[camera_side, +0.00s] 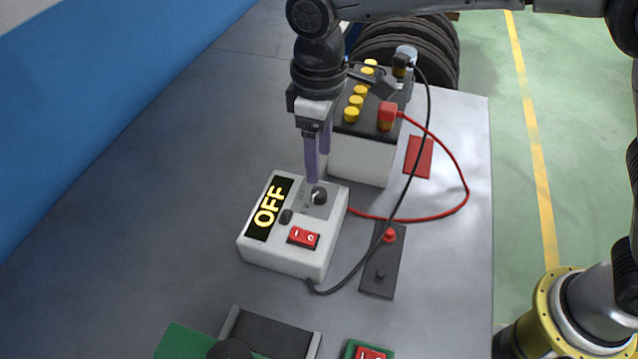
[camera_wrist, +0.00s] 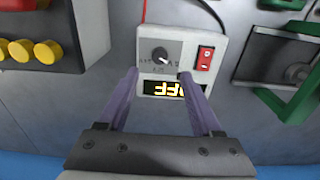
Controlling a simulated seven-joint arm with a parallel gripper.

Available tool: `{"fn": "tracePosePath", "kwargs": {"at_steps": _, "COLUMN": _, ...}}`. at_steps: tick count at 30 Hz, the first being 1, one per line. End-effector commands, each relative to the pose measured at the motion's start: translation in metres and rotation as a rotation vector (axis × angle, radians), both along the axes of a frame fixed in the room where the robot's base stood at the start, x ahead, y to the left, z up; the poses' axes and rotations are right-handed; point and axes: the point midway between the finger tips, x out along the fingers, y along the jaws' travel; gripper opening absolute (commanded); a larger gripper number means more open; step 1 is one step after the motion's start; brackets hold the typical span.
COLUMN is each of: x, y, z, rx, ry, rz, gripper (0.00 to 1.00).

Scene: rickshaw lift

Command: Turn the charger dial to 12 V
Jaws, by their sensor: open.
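The charger (camera_side: 285,253) is a white box on the grey bench, with a display (camera_side: 268,209) reading OFF. Its dark dial (camera_side: 320,196) sits on a grey panel at the box's top right; in the wrist view the dial (camera_wrist: 160,54) shows a white pointer mark. The marks around it are too small to read surely. My gripper (camera_side: 317,170) has two purple fingers pointing down, just above and beside the dial. In the wrist view the fingers (camera_wrist: 158,75) are apart and empty, with the dial beyond their tips, not touched as far as I can see.
A red rocker switch (camera_side: 303,237) is on the charger. A battery (camera_side: 362,155) with yellow caps stands behind it, with red and black cables looping right. A dark plate (camera_side: 383,265) with a red knob lies right. A green-based device (camera_side: 185,343) is in front. The left bench is clear.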

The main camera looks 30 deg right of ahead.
Motion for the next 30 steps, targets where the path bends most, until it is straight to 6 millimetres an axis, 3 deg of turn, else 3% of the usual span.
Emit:
{"fn": "tracePosePath", "kwargs": {"at_steps": 6, "x": 0.0, "y": -0.001, "z": -0.043, "rx": -0.003, "ry": 0.003, "rz": -0.001, "gripper": 0.66}}
{"fn": "tracePosePath", "kwargs": {"at_steps": 12, "x": 0.0, "y": 0.0, "z": -0.07, "rx": -0.001, "ry": 0.001, "rz": -0.001, "gripper": 0.66}}
{"fn": "tracePosePath", "kwargs": {"at_steps": 26, "x": 0.0, "y": 0.0, "z": -0.08, "rx": 0.001, "ry": -0.001, "rz": -0.001, "gripper": 0.66}}
{"fn": "tracePosePath", "kwargs": {"at_steps": 30, "x": 0.0, "y": 0.0, "z": -0.08, "rx": 0.001, "ry": -0.001, "rz": -0.001, "gripper": 0.41}}
